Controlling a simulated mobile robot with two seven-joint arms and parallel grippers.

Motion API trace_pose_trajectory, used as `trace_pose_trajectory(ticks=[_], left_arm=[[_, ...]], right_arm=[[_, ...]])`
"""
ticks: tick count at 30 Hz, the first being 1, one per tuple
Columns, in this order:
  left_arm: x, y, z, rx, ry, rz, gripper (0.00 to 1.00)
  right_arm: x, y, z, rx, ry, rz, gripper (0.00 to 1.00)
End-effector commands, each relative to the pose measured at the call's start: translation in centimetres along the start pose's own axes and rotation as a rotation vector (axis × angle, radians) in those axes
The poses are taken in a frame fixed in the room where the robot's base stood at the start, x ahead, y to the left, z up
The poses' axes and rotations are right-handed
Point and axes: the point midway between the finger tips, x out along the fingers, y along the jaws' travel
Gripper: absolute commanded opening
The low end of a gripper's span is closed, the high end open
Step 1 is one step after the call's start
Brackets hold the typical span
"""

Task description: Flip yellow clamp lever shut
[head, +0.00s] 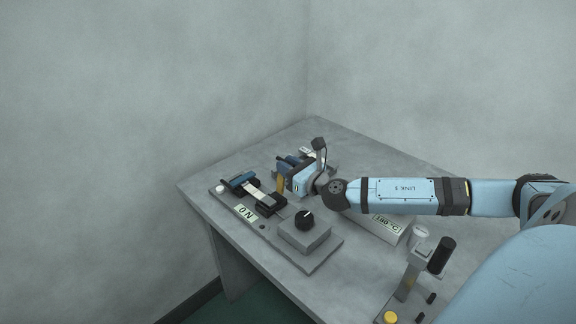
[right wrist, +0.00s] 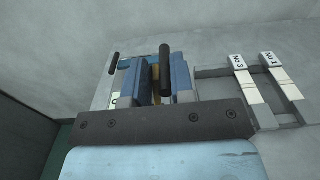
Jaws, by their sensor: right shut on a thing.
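The yellow clamp lever (head: 280,185) shows as a short yellow strip at my right gripper (head: 282,176), over the back part of the table. In the right wrist view a narrow piece of the lever (right wrist: 156,84) shows between the two blue fingers of the right gripper (right wrist: 161,78). The gripper is shut on the lever. A black upright cylinder (right wrist: 165,70) stands in front of the yellow part and hides some of it. The fingers and wrist cover most of the clamp, so its exact angle cannot be told. My left gripper is not in view.
A black-handled lever (head: 440,256) and yellow button (head: 390,317) are at front right. A rack with labelled strips (right wrist: 248,86) lies right in the wrist view.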

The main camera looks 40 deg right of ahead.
Motion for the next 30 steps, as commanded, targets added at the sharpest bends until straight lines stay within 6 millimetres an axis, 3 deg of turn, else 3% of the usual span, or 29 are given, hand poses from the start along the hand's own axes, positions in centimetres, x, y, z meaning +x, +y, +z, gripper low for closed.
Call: trace_pose_trajectory(ticks=[14, 25, 30], left_arm=[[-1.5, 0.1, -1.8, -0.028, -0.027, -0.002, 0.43], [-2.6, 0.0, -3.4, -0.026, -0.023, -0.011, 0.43], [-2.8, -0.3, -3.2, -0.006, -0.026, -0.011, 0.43]], right_arm=[[0.1, 1.7, 0.9, -0.222, 0.000, -0.006, 0.00], [0.1, 4.0, 0.4, -0.486, 0.000, -0.008, 0.00], [0.1, 4.7, 0.1, -0.502, 0.000, -0.008, 0.00]])
